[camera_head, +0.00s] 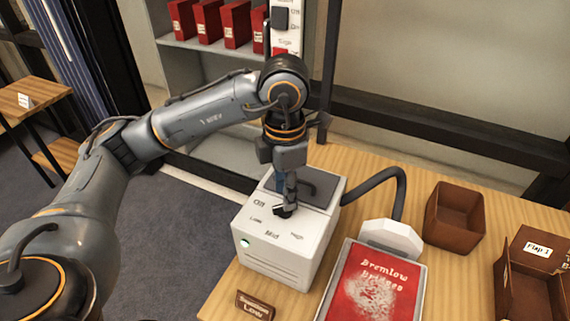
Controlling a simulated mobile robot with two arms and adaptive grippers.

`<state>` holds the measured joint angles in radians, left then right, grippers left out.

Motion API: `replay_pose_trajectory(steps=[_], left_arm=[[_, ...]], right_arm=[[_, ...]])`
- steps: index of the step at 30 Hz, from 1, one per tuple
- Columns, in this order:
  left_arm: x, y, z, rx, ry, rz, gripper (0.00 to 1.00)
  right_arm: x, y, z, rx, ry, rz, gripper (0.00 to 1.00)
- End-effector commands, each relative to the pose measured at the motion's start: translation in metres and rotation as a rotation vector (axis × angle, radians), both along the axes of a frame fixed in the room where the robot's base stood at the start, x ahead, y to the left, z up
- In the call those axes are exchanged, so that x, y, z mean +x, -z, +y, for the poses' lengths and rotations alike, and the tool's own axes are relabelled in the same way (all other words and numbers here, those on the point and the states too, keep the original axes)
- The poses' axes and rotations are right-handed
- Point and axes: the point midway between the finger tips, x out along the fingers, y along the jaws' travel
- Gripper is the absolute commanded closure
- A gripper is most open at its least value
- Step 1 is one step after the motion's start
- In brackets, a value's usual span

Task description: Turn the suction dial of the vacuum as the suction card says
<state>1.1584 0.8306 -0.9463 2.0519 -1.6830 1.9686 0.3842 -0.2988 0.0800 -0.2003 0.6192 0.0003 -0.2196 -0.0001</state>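The vacuum (275,265) is a white box on the wooden table, with Off, Low, Mid and High printed on its top. The suction card (255,306), a small brown sign at the table's front left, reads "Low". My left gripper (289,198) points down at the dial (283,211), a small dark knob among the labels. Its fingers overlap in this view, so I cannot tell whether they grip the dial. The fingers partly cover the dial, and its exact setting is unclear. My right gripper is out of view.
A dark hose (380,176) runs from the vacuum to a pale nozzle (391,237) by the dusty red "Bremlow Bridges" book (372,285). A brown open box (455,222) and a box labelled "Flap 1" (535,285) stand at right. Shelves with red boxes (236,25) stand behind.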

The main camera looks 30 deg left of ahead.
Motion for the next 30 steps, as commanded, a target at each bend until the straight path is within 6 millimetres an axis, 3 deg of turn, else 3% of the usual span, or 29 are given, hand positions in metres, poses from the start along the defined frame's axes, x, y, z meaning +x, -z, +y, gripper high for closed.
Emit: replay_pose_trajectory(steps=[6,12,18,30], left_arm=[[0.001,-0.048,0.0,0.0,-0.001,-0.007,0.64],[0.001,-0.075,0.0,0.0,0.0,-0.004,0.64],[0.0,-0.087,0.0,0.0,0.0,-0.001,0.64],[0.0,-0.089,0.0,-0.001,0.0,-0.001,0.64]], right_arm=[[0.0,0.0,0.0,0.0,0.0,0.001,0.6],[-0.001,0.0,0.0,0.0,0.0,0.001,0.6],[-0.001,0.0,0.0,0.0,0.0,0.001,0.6],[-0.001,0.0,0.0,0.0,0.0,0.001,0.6]])
